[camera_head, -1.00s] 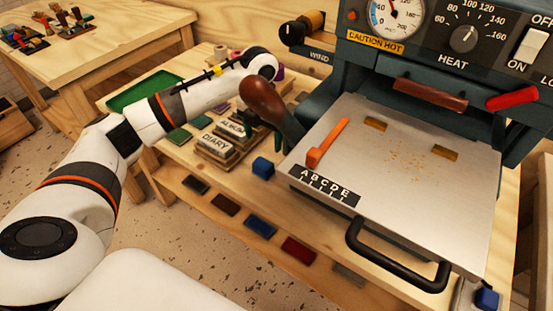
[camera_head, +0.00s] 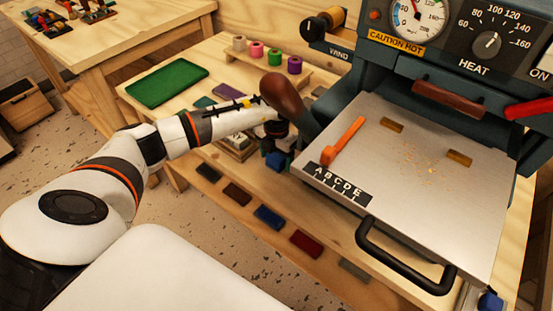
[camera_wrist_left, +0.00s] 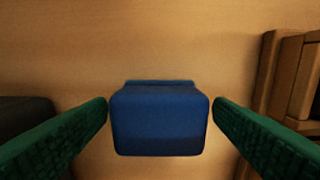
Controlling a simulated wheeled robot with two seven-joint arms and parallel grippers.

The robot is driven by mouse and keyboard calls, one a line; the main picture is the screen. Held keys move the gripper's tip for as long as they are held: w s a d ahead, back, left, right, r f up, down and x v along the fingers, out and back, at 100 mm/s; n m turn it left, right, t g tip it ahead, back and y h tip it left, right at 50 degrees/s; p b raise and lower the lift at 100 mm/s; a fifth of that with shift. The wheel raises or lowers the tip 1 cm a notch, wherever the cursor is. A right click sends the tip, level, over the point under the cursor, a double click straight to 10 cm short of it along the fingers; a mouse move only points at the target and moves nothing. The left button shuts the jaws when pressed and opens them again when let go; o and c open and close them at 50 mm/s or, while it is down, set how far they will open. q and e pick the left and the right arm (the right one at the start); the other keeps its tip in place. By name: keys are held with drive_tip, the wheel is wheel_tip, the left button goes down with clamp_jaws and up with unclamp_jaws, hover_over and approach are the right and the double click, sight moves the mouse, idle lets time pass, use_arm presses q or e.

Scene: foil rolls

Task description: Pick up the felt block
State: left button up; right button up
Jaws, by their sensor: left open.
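A blue block, which I take for the felt block (camera_head: 276,161), stands on the wooden bench just left of the metal plate's corner. In the left wrist view the block (camera_wrist_left: 160,125) is centred between my two green-padded fingers. My left gripper (camera_wrist_left: 160,104) is open, with one fingertip on each side of the block and a thin gap on both sides. In the head view the gripper (camera_head: 278,148) points down over the block, and the wrist and a brown knob partly hide it. My right gripper is not in view.
The metal plate (camera_head: 420,190) with its black handle (camera_head: 400,262) is close on the right. The brown knob (camera_head: 285,95) rises beside my wrist. Wooden stamp blocks (camera_head: 236,147) stand to the left. Coloured bars lie along the lower shelf (camera_head: 237,194). Another blue block (camera_head: 490,301) is at lower right.

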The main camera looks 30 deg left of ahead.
sight(277, 157)
use_arm(q)
drive_tip(key=shift+f, duration=0.2)
drive_tip(key=c, duration=1)
wheel_tip(277, 157, up, 10)
drive_tip(key=shift+r+b, duration=0.1)
drive_tip(key=shift+b, duration=0.3)
drive_tip(key=shift+c, duration=0.2)
drive_tip(key=o, duration=0.4)
drive_tip(key=c, duration=0.3)
drive_tip(key=shift+d, duration=0.1)
